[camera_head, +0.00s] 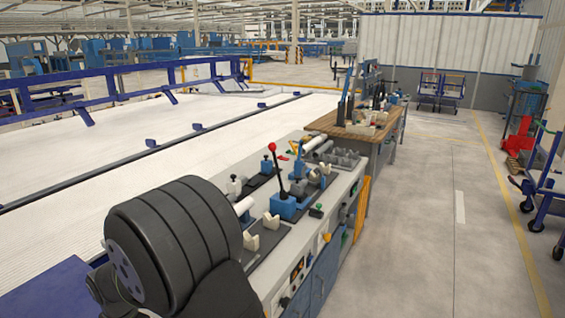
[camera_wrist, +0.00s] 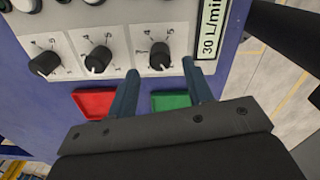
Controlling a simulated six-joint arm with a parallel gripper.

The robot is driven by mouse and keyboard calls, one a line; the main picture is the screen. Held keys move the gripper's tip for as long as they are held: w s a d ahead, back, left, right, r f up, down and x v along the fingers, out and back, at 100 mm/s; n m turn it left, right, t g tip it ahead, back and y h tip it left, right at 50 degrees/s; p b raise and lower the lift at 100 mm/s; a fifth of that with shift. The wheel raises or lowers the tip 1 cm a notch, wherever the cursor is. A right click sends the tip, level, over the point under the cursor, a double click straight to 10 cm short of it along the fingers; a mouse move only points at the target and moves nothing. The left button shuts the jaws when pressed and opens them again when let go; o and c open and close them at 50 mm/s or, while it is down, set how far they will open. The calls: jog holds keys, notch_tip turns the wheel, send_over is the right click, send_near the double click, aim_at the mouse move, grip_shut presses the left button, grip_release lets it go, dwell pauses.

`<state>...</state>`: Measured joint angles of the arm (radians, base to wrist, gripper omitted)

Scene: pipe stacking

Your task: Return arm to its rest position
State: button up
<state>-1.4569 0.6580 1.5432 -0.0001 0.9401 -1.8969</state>
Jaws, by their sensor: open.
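In the wrist view my gripper (camera_wrist: 160,67) is open, with two blue-grey fingers apart and nothing between them. Its fingers are in front of a control panel (camera_wrist: 235,75) with black knobs (camera_wrist: 160,56), a red button (camera_wrist: 94,103) and a green button (camera_wrist: 170,101). I cannot tell whether the fingertips touch the panel. In the head view my dark, thick arm link (camera_head: 175,245) fills the lower left and my gripper is hidden.
A long workbench (camera_head: 345,192) carries a red-knobbed lever (camera_head: 272,147), grey pipes (camera_head: 315,142), a pipe rack (camera_head: 340,157) and pale V-shaped supports (camera_head: 271,220). A wooden-topped bench (camera_head: 330,124) stands behind.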

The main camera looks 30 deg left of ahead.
jog(key=shift+f, duration=2.1)
notch_tip(320, 180, up, 18)
notch_tip(320, 180, down, 17)
jog(key=shift+f, duration=0.6)
jog(key=m, duration=0.5)
jog(key=shift+r, duration=0.1)
jog(key=m, duration=0.4)
jog(key=shift+m, duration=0.3)
jog(key=m, duration=0.4)
jog(key=shift+m, duration=2.5)
